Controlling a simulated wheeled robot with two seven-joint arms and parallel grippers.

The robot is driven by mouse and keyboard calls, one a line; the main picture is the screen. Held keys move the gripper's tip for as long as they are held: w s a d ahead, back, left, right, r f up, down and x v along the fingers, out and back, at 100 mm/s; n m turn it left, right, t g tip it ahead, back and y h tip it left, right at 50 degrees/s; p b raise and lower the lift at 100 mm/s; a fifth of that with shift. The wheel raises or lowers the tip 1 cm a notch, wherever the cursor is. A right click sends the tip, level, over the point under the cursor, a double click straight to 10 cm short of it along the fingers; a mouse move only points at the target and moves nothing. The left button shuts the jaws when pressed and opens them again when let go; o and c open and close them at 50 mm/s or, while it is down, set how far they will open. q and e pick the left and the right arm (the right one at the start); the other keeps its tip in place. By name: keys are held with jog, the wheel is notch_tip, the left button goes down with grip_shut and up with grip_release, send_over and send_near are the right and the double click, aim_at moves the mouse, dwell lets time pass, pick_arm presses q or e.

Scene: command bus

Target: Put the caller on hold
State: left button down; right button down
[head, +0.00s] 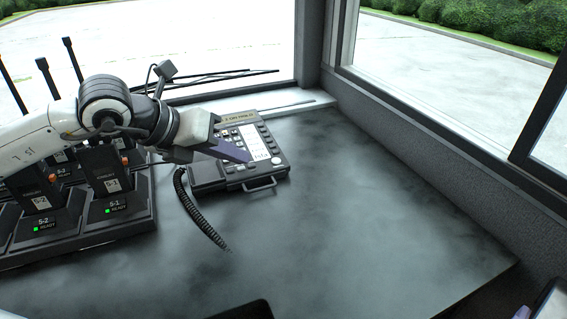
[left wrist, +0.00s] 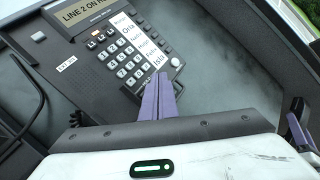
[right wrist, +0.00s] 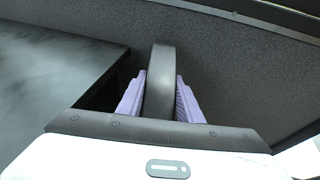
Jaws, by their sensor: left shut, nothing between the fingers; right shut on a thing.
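The desk phone (head: 267,136) lies on the dark desk, its display (left wrist: 85,14) reading "LINE 2 ON H…" before the picture edge cuts it. It has a keypad (left wrist: 128,62), a white label strip and a round pale button (left wrist: 175,62) at the lower right. My right gripper (right wrist: 160,98) is shut around a dark bar, apparently the handset (right wrist: 160,70), by the desk's right edge.
A charging rack (head: 105,222) with several radios stands left of the phone under my left arm. A coiled cord (head: 200,213) hangs over the desk in front of the phone. The desk's middle and right (head: 370,200) are clear, bounded by the wall and windows.

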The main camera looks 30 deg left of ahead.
aim_at(237, 177)
pick_arm(q)
jog(key=shift+r, duration=0.25)
pick_arm(e)
jog(key=shift+r, duration=0.15)
